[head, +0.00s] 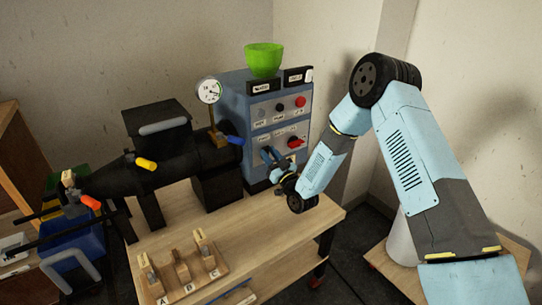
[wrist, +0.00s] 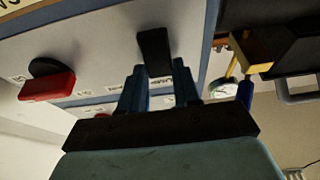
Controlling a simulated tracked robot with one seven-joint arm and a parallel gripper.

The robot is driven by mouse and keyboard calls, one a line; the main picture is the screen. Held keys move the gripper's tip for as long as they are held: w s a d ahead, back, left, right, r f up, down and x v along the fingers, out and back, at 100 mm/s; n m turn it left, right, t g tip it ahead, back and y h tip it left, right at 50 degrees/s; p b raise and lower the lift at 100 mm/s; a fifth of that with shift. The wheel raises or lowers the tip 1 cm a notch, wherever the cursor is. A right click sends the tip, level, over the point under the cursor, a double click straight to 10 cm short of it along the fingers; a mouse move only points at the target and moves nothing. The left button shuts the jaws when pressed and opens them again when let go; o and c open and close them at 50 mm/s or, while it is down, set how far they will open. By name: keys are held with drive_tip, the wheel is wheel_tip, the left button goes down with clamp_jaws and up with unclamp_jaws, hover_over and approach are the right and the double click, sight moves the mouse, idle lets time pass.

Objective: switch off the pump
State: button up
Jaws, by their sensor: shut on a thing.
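The blue-grey control cabinet (head: 233,95) stands at the back of the bench, with small knobs and labels on its light front panels. My gripper (head: 270,156) is at the lower left of its front. In the wrist view, my gripper (wrist: 158,72) has its two blue fingers on either side of a black switch knob (wrist: 154,50) and is shut on it. A red switch knob (head: 295,142) sits to the right on the lower panel; the wrist view shows it at the left (wrist: 47,86). The labels are too small or cut off to read surely.
A green bowl (head: 264,59) stands on top of the cabinet. A round gauge (head: 209,91) and a black machine with a yellow handle (head: 146,163) and a blue handle (head: 235,140) are to the left. A wooden block stand (head: 182,268) is on the bench front; bare bench lies right of it.

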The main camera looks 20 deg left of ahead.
drive_tip(key=o, duration=1.1)
drive_tip(key=shift+c, duration=0.2)
drive_tip(key=v, duration=1.4)
drive_tip(key=shift+w, duration=0.1)
